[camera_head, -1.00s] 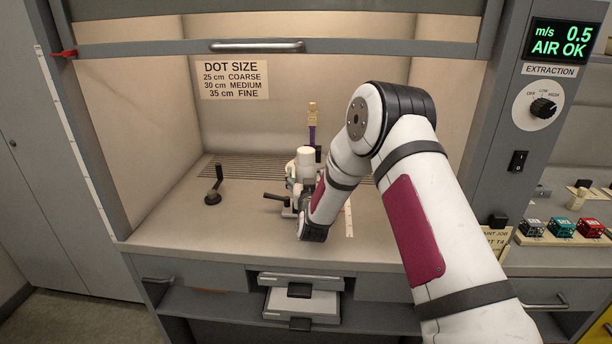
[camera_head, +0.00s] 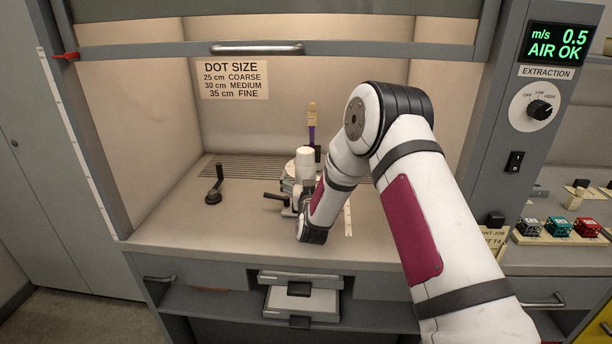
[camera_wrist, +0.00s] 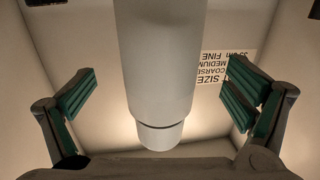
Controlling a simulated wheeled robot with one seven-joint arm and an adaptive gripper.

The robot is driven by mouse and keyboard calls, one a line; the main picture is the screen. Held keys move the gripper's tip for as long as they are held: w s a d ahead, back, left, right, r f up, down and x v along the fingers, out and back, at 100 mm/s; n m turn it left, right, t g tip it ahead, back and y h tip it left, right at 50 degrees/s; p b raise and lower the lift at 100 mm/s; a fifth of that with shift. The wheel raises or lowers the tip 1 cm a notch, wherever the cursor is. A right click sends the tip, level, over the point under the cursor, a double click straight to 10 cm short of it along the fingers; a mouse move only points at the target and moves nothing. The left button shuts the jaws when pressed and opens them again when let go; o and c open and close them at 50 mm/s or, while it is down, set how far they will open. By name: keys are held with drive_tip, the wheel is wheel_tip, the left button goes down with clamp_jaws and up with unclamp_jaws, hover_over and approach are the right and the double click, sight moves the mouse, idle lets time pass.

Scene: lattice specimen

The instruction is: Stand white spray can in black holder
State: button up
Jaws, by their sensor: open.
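The white spray can (camera_head: 305,158) stands upright inside the hood; its lower part is hidden behind my gripper. In the wrist view the white can (camera_wrist: 160,60) fills the middle, with its cap towards the bottom of that upside-down picture. My gripper (camera_head: 294,186) is low over the bench at the can. In the wrist view its fingers are spread wide, one on each side of the can, with a gap on both sides. A small black piece with a round base and an upright handle (camera_head: 213,197) is to the left; I cannot tell whether it is the black holder.
A purple and yellow brush-like item (camera_head: 312,125) stands behind the can. A slotted grille (camera_head: 240,168) runs along the back of the bench. The bench front left (camera_head: 180,230) is clear. The hood's sash bar (camera_head: 260,48) crosses above. Coloured blocks (camera_head: 558,227) stand outside at right.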

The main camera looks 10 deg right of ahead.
drive_tip(key=shift+s+a+p, duration=0.15)
drive_tip(key=shift+s+p, duration=0.4)
drive_tip(key=shift+s, duration=0.45)
drive_tip(key=shift+s+a+p, duration=0.15)
drive_tip(key=shift+s+p, duration=0.4)
drive_tip(key=shift+s, duration=0.4)
drive_tip(key=s+a, duration=0.2)
drive_tip(key=s, duration=0.9)
drive_tip(key=shift+s, duration=0.4)
